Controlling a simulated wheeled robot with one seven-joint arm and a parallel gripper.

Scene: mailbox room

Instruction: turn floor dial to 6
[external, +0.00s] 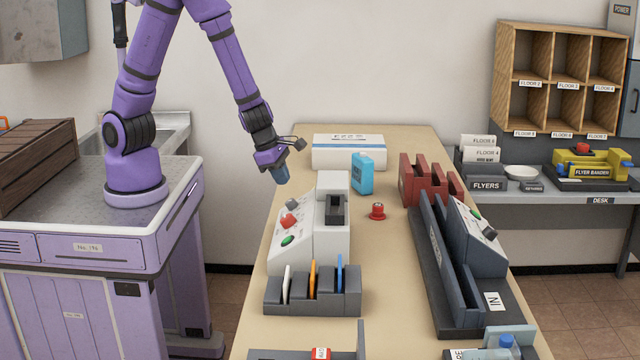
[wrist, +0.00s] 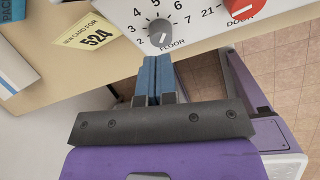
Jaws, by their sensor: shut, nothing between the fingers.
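The floor dial (wrist: 161,33) is a round grey knob on a white panel, labelled FLOOR, with numbers around it. It is at the top of the wrist view; I cannot clearly read which number its pointer marks. In the external view the grey knob (external: 293,204) is small, at the upper part of the white machine's sloped panel (external: 292,247). My gripper (wrist: 156,62) is shut and empty, its blue fingertips just short of the dial in the picture. In the external view my gripper (external: 281,180) hangs pointing down, just above the panel's far end. Contact with the dial is not clear.
A red DOOR knob (wrist: 238,9) sits beside the dial. A yellow card marked 524 (wrist: 90,36) lies nearby. A blue box (external: 362,173), a white box (external: 348,152), a red button (external: 377,210) and a card rack (external: 313,298) surround the machine on the table.

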